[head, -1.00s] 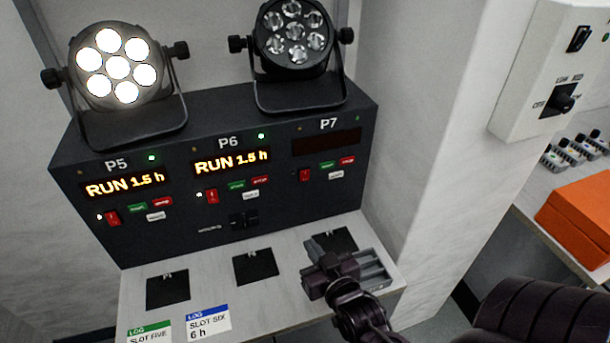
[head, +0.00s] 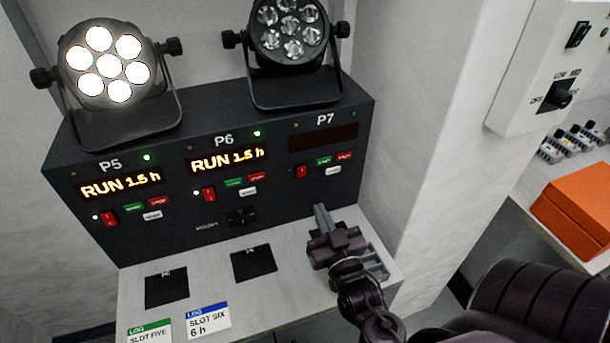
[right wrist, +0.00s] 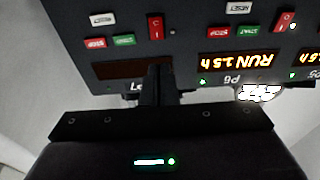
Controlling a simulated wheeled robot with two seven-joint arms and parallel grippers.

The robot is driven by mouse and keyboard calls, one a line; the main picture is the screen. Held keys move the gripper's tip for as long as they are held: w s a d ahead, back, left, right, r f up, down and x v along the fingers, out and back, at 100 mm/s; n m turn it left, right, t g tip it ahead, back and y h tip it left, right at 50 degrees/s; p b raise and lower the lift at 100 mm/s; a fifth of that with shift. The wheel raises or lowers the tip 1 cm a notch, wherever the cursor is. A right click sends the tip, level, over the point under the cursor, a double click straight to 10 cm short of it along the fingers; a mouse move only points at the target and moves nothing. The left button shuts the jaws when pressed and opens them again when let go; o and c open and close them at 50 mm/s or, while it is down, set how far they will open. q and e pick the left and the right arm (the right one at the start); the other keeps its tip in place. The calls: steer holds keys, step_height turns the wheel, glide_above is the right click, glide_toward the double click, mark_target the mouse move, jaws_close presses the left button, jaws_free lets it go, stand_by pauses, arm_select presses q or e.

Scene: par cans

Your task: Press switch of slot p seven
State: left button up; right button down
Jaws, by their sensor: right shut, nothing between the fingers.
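The slot P7 section is at the right end of the dark control box (head: 230,185). Its display (head: 323,138) is dark, and its red switch (head: 301,171) sits below the display, left of a green and a red button. The switch also shows in the upside-down right wrist view (right wrist: 155,26). My right gripper (head: 320,209) is shut and empty, below and in front of the P7 section, with its fingers pointing up toward the box. In the right wrist view its fingers (right wrist: 158,72) overlap the dark P7 display, apart from the switch. My left gripper is not in view.
P5 (head: 121,184) and P6 (head: 228,160) displays read RUN 1.5 h. A lit lamp (head: 107,62) and an unlit lamp (head: 290,30) stand on the box. Black pads and log cards (head: 208,318) lie on the ledge. A white wall column (head: 420,120) stands at right.

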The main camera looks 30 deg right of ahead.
steer(key=p, duration=0.3)
glide_toward(299, 164)
steer(key=x, duration=0.4)
steer(key=shift+w, duration=0.15)
steer(key=shift+w+d, duration=0.1)
steer(key=shift+w, duration=0.55)
steer(key=shift+w+r, duration=0.15)
steer(key=shift+w, duration=0.05)
steer(key=shift+p, duration=0.3)
